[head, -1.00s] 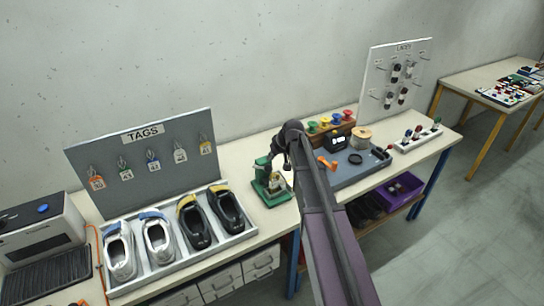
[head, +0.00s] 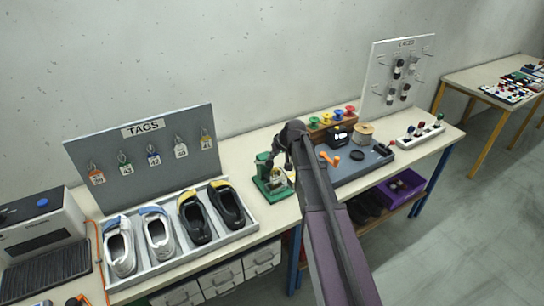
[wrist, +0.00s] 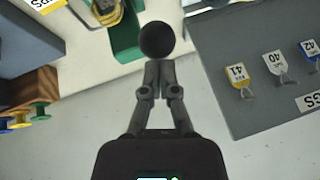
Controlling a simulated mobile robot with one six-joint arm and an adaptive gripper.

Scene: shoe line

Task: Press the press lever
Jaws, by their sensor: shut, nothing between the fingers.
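The green press (head: 268,183) stands on the bench to the right of the shoe tray. Its green body also shows at the top of the wrist view (wrist: 125,38). The lever's round black knob (wrist: 158,40) is in front of my fingertips in the wrist view. My gripper (wrist: 158,63) is shut and empty, its two fingers together, lined up with the knob. I cannot tell whether they touch it. In the head view my gripper (head: 281,157) is over the press, and my arm hides part of that area.
A tray (head: 258,222) with several shoes and a grey TAGS board (head: 90,160) stand left of the press. Coloured spools (head: 326,119) and a grey-blue tray (head: 372,167) are right of my arm. The wall is close behind the bench.

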